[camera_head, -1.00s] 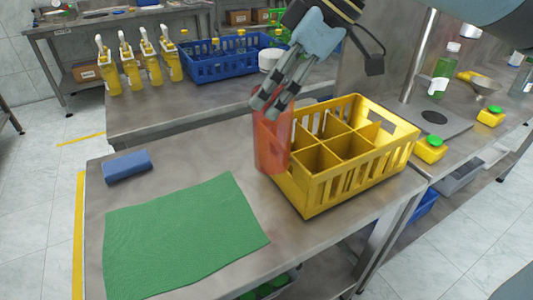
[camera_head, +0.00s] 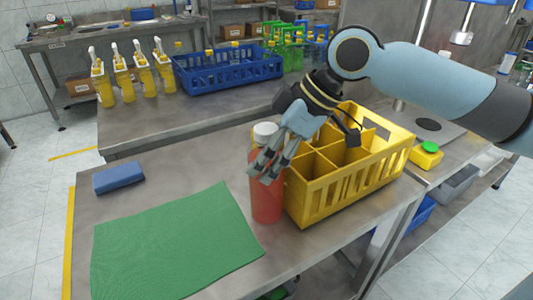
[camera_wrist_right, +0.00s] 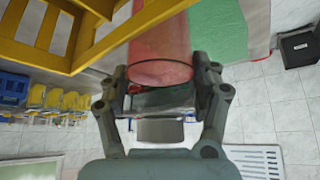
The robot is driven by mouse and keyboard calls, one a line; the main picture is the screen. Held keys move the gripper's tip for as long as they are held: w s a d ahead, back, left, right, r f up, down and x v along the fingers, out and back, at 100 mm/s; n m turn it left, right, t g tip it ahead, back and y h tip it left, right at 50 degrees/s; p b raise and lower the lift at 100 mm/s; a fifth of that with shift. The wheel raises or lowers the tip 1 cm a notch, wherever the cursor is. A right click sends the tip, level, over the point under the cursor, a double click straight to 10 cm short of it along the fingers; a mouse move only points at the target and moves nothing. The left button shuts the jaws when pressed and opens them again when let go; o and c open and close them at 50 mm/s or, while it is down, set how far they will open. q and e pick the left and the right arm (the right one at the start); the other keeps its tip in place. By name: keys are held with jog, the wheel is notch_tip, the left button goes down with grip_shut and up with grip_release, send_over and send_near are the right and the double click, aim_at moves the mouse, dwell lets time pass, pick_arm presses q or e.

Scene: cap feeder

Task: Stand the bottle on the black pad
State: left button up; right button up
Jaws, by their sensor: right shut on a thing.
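The bottle (camera_head: 266,200) is red, with a white cap, and stands upright in the head view at the left front of the yellow crate. My right gripper (camera_head: 262,166) is shut on its upper body, below the cap. In the right wrist view the red bottle (camera_wrist_right: 160,45) lies between the two fingers. I cannot tell whether its base touches the table. The black pad (camera_head: 429,124) is a dark round disc on a grey plate on the right bench, beyond the crate. My left gripper is not in view.
The yellow divided crate (camera_head: 325,206) stands right beside the bottle. A green mat (camera_head: 170,245) and a blue block (camera_head: 118,178) lie to the left. A blue crate (camera_head: 225,82) and several yellow bottles stand behind. A yellow box with a green lid (camera_head: 427,155) sits near the pad.

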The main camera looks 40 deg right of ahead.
jog(key=shift+f, duration=0.1)
jog(key=o, duration=1.7)
jog(key=shift+o, duration=0.2)
